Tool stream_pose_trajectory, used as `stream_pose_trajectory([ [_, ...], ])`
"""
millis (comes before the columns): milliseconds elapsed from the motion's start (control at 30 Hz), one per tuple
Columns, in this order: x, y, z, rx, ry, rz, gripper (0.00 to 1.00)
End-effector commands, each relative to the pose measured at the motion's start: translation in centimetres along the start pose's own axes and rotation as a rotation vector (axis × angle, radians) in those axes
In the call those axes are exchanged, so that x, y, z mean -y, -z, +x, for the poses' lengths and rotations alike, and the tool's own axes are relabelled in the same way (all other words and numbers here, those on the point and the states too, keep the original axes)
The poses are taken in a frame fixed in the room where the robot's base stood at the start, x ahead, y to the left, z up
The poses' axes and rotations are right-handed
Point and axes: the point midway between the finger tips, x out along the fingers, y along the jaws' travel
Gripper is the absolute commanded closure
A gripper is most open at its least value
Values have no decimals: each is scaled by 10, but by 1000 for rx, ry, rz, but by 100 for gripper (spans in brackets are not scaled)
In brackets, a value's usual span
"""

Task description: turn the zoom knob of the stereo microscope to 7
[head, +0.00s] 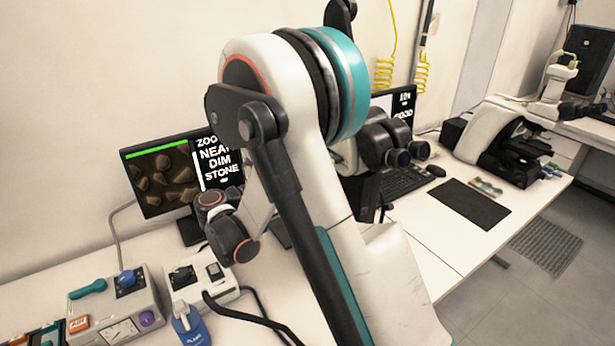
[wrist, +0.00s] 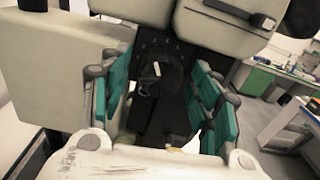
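In the wrist view, my gripper (wrist: 163,92) is open, with one teal-padded finger on each side of a dark knob (wrist: 158,77). The knob has a white pointer mark and sits on the dark, shadowed side of the microscope body. Both fingers look apart from the knob; how deep it lies between them I cannot tell. In the head view, the stereo microscope (head: 391,143) is mostly hidden behind my arm, with its dark eyepieces showing. My gripper and the knob are hidden there. A monitor (head: 170,170) shows stones and the words "NEAR DIM STONE"; the zoom line is partly covered.
A control box (head: 118,310) with knobs and a white box (head: 205,278) with a cable stand at the front left. A blue bottle (head: 189,325) is beside them. A keyboard (head: 415,190), a dark mat (head: 470,203) and another microscope (head: 510,147) are at the right.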

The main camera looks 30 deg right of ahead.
Motion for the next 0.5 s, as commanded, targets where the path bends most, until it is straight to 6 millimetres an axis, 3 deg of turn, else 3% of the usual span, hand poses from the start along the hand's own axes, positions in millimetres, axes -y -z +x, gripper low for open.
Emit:
stream_pose_trajectory([
  [33, 0, 0, 0, 0, 0, 0, 57],
  [167, 0, 0, 0, 0, 0, 0, 86],
  [500, 0, 0, 0, 0, 0, 24, 87],
])
